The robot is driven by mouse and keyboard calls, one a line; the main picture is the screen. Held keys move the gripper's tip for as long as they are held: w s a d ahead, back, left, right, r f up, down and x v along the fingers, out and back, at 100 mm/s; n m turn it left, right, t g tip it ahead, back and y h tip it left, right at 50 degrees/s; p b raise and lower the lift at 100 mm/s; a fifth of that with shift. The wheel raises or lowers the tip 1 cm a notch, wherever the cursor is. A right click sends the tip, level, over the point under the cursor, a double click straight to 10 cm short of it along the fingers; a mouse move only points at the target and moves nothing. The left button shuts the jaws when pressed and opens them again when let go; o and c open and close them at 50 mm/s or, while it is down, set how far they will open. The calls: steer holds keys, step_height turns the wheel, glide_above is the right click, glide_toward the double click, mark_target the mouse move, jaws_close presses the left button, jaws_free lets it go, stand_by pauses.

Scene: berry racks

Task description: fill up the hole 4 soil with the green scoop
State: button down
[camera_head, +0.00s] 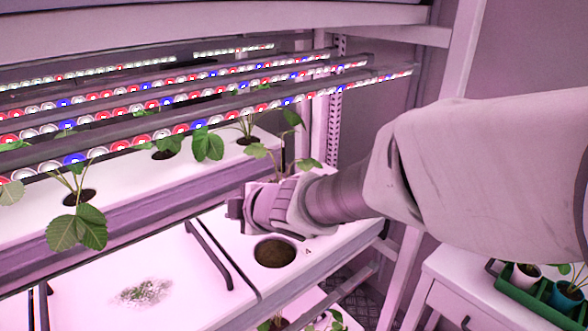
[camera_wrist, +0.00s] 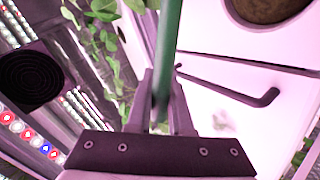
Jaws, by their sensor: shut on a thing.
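Hole 4 (camera_head: 274,252) is a round, dark brown opening in the white lower panel, with a small "4" beside it. A brown round hole (camera_wrist: 268,6) also shows at the top right in the wrist view; I cannot read a number there. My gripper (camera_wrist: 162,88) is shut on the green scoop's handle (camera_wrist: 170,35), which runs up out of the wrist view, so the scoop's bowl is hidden. In the head view my gripper (camera_head: 236,216) is up and to the left of hole 4, above the panel; the scoop cannot be made out there.
LED bars (camera_head: 200,110) hang over the upper white planter (camera_head: 125,190), which holds several leafy plants. A dark bar handle (camera_head: 208,254) lies left of hole 4. Spilled debris (camera_head: 140,291) lies on the left panel. A green tray (camera_head: 520,296) with pots stands at the right.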

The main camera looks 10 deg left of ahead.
steer(key=f+b, duration=0.1)
steer(key=b, duration=0.1)
steer(key=s+a+f+n+t+h+b, duration=0.1)
steer(key=b, duration=0.2)
steer(key=shift+a+f+b, duration=0.1)
steer(key=shift+a+b, duration=0.05)
steer(key=shift+b, duration=0.2)
steer(key=shift+n, duration=0.3)
stand_by(0.5)
steer(key=w+d+r+m+g+y+p, duration=0.2)
steer(key=w+d+r+m+y+p, duration=0.5)
steer(key=p, duration=1.2)
steer(key=shift+d+r+m+g+y, duration=0.3)
steer(key=shift+d+r+m+y, duration=0.85)
steer(key=shift+r+m, duration=0.75)
